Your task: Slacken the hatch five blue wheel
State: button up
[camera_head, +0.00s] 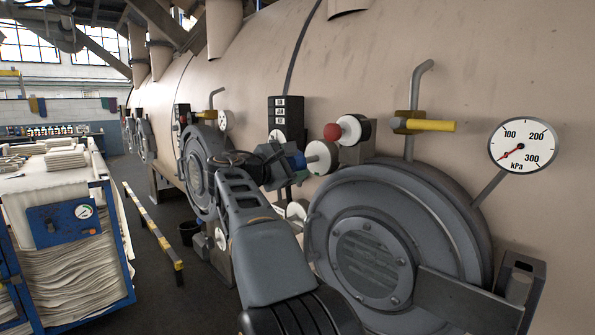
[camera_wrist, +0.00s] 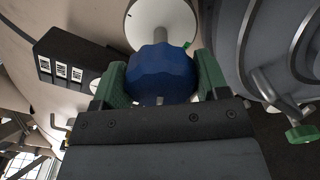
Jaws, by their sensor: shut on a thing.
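The blue wheel (camera_wrist: 160,72) is a faceted knob on a short metal stem in front of a round white dial plate (camera_wrist: 150,22). My gripper (camera_wrist: 162,78) has its two green fingers on either side of the wheel and is shut on it. In the head view the blue wheel (camera_head: 297,161) shows as a small patch beside my gripper (camera_head: 275,164), which hides part of it. The white plate (camera_head: 322,157) stands to its right. I cannot read a hatch number on the nearby round grey hatch (camera_head: 335,222).
A red knob (camera_head: 333,131) and a yellow-handled valve (camera_head: 432,125) sit to the right. A pressure gauge (camera_head: 523,146) has its needle at the low end. A black label box (camera_head: 286,116) is above my gripper. A blue cloth cart (camera_head: 118,262) and striped barrier (camera_head: 153,231) stand left.

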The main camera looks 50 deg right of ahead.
jog(key=m+b, duration=0.2)
jog(key=m, duration=0.1)
jog(key=f+m+b, duration=0.1)
jog(key=m+b, duration=0.1)
jog(key=m, duration=0.1)
jog(key=m+b, duration=0.3)
jog(key=m, duration=0.3)
jog(key=shift+s+a, duration=0.1)
jog(key=m+b, duration=0.2)
jog(key=m, duration=0.4)
jog(key=shift+f+b, duration=0.15)
jog(key=shift+b, duration=0.15)
jog(key=shift+m+b, duration=0.7)
jog(key=shift+m, duration=1.9)
jog(key=shift+r, duration=0.2)
jog(key=o, duration=0.9)
jog(key=shift+a, duration=0.1)
